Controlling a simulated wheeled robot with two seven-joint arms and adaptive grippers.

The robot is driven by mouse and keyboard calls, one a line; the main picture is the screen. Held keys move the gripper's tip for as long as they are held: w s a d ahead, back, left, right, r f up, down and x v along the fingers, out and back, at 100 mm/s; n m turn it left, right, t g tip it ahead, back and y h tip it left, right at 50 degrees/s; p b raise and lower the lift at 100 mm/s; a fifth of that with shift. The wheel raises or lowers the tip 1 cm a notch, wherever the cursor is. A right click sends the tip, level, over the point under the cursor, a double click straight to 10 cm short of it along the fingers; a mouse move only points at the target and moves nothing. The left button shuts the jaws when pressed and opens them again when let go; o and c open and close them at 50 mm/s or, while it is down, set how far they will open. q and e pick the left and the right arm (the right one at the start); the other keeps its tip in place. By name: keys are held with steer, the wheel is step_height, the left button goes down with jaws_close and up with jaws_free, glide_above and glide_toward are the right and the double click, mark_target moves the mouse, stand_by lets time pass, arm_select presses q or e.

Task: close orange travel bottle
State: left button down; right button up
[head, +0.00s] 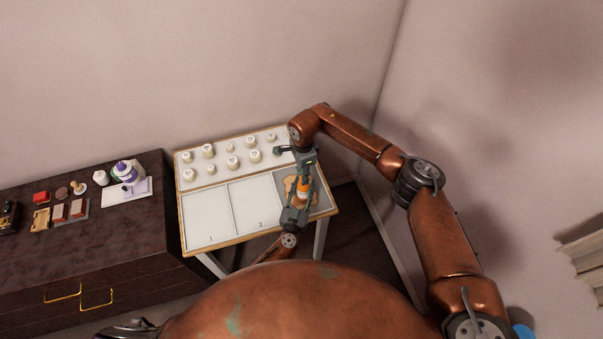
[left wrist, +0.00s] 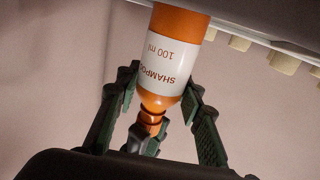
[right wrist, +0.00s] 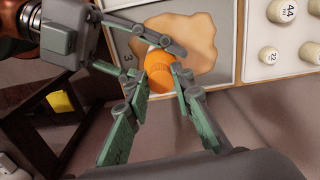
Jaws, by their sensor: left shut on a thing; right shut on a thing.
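The orange travel bottle (head: 303,186), with a white label reading SHAMPOO 100 ml, is held above the right compartment of the white tray table. My left gripper (left wrist: 162,82) is shut on the bottle, with a finger on either side of its body. The narrow orange neck end (left wrist: 152,118) shows in the left wrist view. My right gripper (right wrist: 160,75) is shut on the orange top (right wrist: 158,66), its fingertips on both sides. Whether the top is a cap fully seated on the neck cannot be told, as the fingers cover the joint.
An irregular tan patch (right wrist: 185,40) lies in compartment 3 under the bottle. Compartments 1 (head: 207,222) and 2 (head: 258,205) are empty. A dark dresser (head: 110,235) with small items stands left; walls are close behind and right.

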steer(key=shift+f, duration=0.35)
